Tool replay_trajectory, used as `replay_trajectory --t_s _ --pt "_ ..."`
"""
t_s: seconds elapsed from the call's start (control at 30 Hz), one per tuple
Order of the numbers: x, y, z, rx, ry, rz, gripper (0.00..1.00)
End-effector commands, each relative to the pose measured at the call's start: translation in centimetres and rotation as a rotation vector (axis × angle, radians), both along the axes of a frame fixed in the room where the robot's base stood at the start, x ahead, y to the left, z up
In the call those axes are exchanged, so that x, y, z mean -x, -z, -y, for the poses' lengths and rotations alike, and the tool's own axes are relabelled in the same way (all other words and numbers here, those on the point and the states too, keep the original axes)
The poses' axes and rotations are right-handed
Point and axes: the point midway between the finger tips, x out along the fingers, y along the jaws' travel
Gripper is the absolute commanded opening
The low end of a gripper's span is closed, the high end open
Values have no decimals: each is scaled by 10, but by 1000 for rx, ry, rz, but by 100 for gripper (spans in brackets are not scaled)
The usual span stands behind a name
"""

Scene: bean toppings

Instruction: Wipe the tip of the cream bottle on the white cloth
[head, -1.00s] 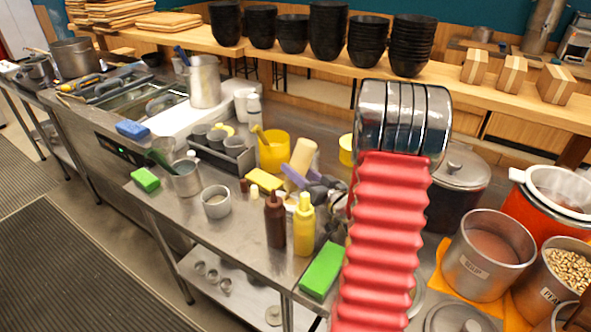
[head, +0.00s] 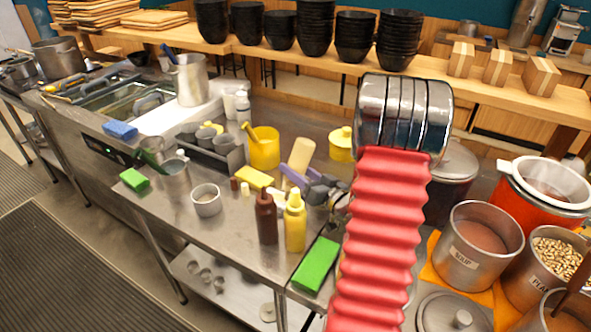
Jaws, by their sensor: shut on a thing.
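My gripper (head: 294,175) shows in the head view as purple fingers on a grey wrist, left of my red arm sleeve. It is shut on a pale cream bottle (head: 301,154), which is tilted and held over the steel counter. The fingers and wrist hide part of the bottle, and I cannot make out its tip. I cannot pick out a white cloth for certain. A flat white strip (head: 160,120) lies along the counter beside the sink.
A brown bottle (head: 266,218) and a yellow bottle (head: 295,222) stand in front of the gripper. A yellow container (head: 263,148) stands behind it. A green block (head: 316,264) lies at the front edge. Steel pots (head: 480,250) stand at the right.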

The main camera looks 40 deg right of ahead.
Motion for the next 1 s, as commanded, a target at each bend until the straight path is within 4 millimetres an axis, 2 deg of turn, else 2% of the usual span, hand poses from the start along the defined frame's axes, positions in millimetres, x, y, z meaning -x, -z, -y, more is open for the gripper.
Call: replay_trajectory --t_s 0.27,1.0 --pt "0 -3 0 1 0 1 38" --pt "0 -50 1 2 1 2 38"
